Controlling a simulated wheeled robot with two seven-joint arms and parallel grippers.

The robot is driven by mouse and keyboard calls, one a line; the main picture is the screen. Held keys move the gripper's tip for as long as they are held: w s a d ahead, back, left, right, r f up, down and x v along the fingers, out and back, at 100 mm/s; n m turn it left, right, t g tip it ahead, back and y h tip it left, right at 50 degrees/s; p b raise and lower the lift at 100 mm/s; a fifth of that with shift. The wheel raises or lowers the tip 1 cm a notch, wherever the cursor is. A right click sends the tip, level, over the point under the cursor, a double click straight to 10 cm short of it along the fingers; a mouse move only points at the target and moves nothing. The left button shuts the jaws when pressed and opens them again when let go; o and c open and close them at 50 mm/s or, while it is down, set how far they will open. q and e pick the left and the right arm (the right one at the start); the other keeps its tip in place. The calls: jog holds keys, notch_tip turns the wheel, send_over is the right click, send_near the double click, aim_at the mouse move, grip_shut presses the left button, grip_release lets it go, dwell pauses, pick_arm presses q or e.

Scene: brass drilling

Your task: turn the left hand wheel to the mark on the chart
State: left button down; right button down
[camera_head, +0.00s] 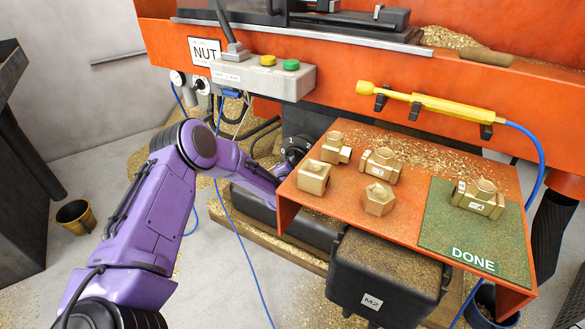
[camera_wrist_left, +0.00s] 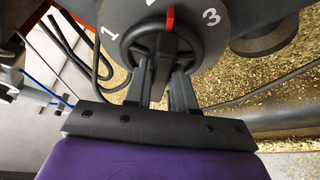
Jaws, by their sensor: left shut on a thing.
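The left hand wheel (camera_wrist_left: 128,42) is a black ring with a thick grip bar across it and a red pointer at its top, in the left wrist view. It sits on a grey dial (camera_wrist_left: 210,45) marked 1 at left and 3 at right; the pointer stands between them, near a figure cut off at the top edge. My left gripper (camera_wrist_left: 165,72) is shut on the wheel's grip bar. In the head view, my left gripper (camera_head: 283,170) is small and partly hidden by the orange shelf. No chart with a readable mark shows. My right gripper is out of view.
An orange shelf (camera_head: 335,213) with several brass fittings stands right of my left gripper, with a green DONE mat (camera_head: 440,222). Blue cables hang nearby.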

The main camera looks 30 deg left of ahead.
pick_arm(q)
jog(key=shift+d+f+m+t+y+b, duration=0.15)
jog(key=shift+m+t+y+b, duration=0.3)
jog(key=shift+m, duration=0.6)
jog(key=shift+f+m+t+y+b, duration=0.2)
jog(key=shift+m+b, duration=0.5)
jog(key=shift+m, duration=0.3)
jog(key=shift+d+f+m+t+y+b, duration=0.15)
jog(key=shift+m+t+y+b, duration=0.3)
jog(key=shift+m, duration=0.6)
jog(key=shift+a, duration=0.1)
jog(key=c, duration=1)
grip_release()
jog(key=shift+c, duration=0.2)
